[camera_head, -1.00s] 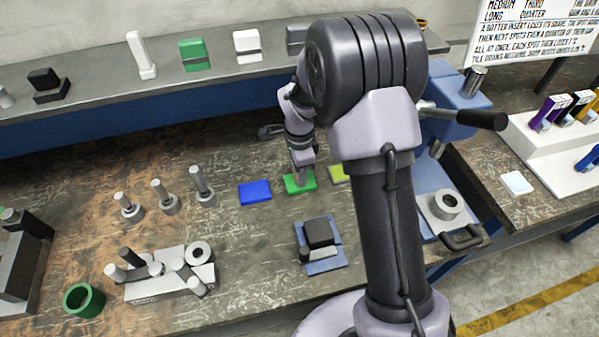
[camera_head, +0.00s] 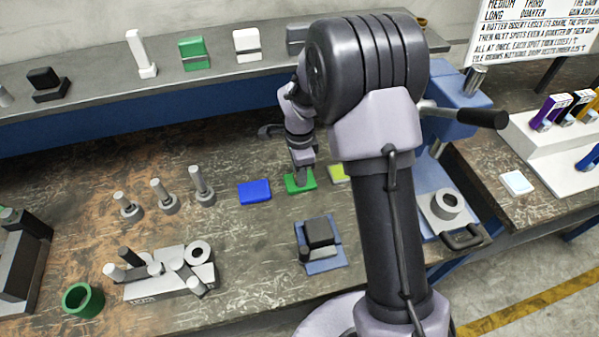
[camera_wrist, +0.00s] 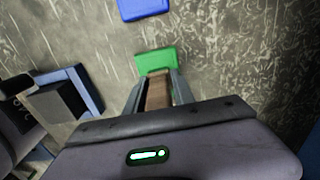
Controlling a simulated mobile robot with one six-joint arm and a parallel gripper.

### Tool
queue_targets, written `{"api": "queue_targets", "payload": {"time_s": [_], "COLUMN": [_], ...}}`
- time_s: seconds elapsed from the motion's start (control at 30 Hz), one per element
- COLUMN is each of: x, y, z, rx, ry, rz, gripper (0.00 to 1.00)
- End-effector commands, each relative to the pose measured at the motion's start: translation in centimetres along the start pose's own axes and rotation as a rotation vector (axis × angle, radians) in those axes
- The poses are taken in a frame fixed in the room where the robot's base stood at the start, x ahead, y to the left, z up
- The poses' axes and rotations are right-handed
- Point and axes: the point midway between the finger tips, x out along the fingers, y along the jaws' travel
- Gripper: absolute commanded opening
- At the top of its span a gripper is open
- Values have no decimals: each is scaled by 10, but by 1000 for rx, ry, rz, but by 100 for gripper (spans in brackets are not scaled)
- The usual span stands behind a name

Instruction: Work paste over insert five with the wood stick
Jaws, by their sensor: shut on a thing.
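My gripper (camera_head: 300,171) is at the green tile (camera_head: 300,187) on the bench, low over it. In the wrist view my gripper (camera_wrist: 158,90) is shut on the brown wood stick (camera_wrist: 158,94), which points at the near edge of the green tile (camera_wrist: 156,60). I cannot tell whether the stick touches the tile. A blue tile (camera_head: 254,192) lies to the left and a yellow-green tile (camera_head: 338,173) to the right, partly hidden by my arm. No paste can be made out, and no number shows which tile is insert five.
A black block on a blue base (camera_head: 320,235) stands in front of the green tile. Several metal pegs (camera_head: 165,197) stand to the left, behind a grey fixture (camera_head: 165,285). A raised shelf (camera_head: 110,95) runs along the back.

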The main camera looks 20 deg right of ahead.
Motion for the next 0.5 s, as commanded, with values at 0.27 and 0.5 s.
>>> {"api": "queue_targets", "payload": {"time_s": [0.27, 0.5], "x": [-1, -28], "y": [1, 0], "z": [0, 0], "rx": [0, 0], "ry": [0, 0], "rz": [4, 1], "gripper": [0, 0]}}
